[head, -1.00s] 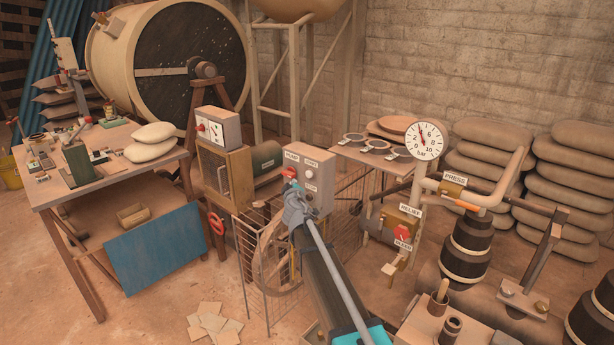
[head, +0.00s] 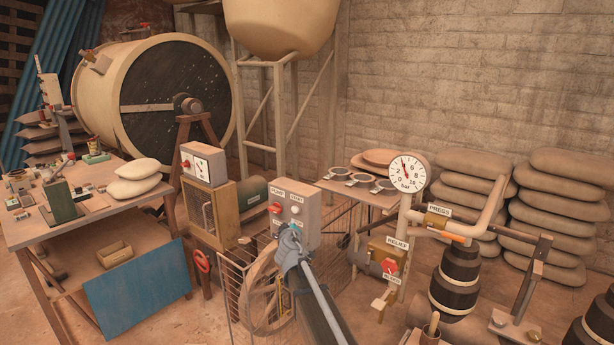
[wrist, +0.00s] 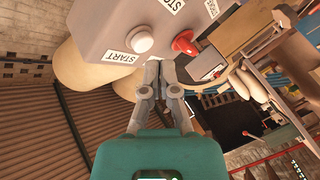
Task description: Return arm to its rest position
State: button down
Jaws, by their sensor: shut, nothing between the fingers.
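My gripper (head: 290,236) is shut and empty, at the end of my arm reaching up from the bottom of the head view. Its tip overlaps the lower edge of the grey pump control box (head: 309,228). In the wrist view the closed fingers (wrist: 158,66) point at the box (wrist: 95,25), close to its face. The box carries a red knob (head: 275,208) and a white START button (head: 296,210); they also show in the wrist view as a red knob (wrist: 186,42) and a white button (wrist: 139,38). I cannot tell whether the fingers touch the box.
A wire cage around a wheel (head: 262,290) stands below the box. To the right are a pressure gauge (head: 407,172), pipes and a red relief valve (head: 390,266). A cluttered workbench (head: 60,232) stands at left. Stacked sacks (head: 545,215) line the wall.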

jog(key=s+d+f+m+g+h, duration=0.2)
jog(key=s+d+f+m+g, duration=0.25)
jog(key=s+d, duration=0.4)
jog(key=s+d+f+m+g+h, duration=0.3)
jog(key=s+d+f, duration=0.25)
jog(key=d, duration=0.55)
jog(key=s+d+f+m+g+y, duration=0.1)
jog(key=s+d+f+g, duration=0.15)
jog(key=s, duration=0.45)
jog(key=s+d+f+m+g+y, duration=0.1)
jog(key=s+d+f+g, duration=0.15)
jog(key=s, duration=0.45)
jog(key=s+f+g+y, duration=0.1)
jog(key=s+g+y, duration=0.25)
jog(key=s, duration=0.65)
notch_tip(320, 180, up, 14)
jog(key=a+p, duration=0.1)
jog(key=p, duration=1.3)
jog(key=shift+s+g+h, duration=0.25)
jog(key=shift+g+h, duration=0.05)
jog(key=shift+h, duration=0.05)
